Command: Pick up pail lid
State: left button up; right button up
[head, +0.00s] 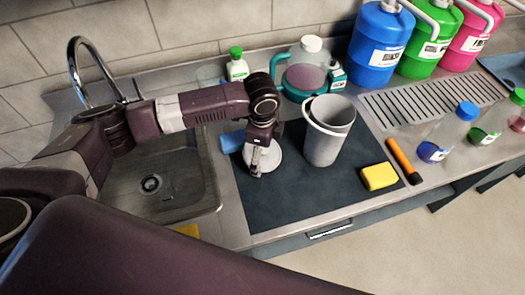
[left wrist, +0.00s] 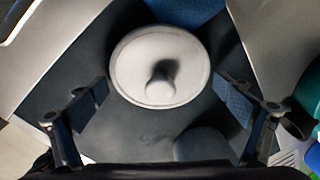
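The pail lid is a pale round disc with a central knob. It lies flat on the dark mat (head: 300,205) in the head view (head: 272,165), partly hidden by my left gripper (head: 257,162). The left wrist view shows the whole lid (left wrist: 132,72) with its knob (left wrist: 160,88). My left gripper (left wrist: 163,92) is above the lid, pointing down, with its two fingers wide apart on either side and nothing between them. The light grey pail (head: 323,145) stands upright just right of the lid. My right gripper is not in view.
A sink (head: 165,185) is to the left. A blue item (head: 232,141) lies beside the lid. A yellow sponge (head: 379,176) and an orange-handled tool (head: 402,158) are to the right. A teal-handled jug (head: 306,70) and a green-capped bottle (head: 237,66) stand behind.

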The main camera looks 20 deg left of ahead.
pick_arm(q)
jog(key=c, duration=0.8)
jog(key=shift+c, duration=0.2)
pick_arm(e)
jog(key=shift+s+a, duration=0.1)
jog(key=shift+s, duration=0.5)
pick_arm(q)
jog(key=shift+r, duration=0.1)
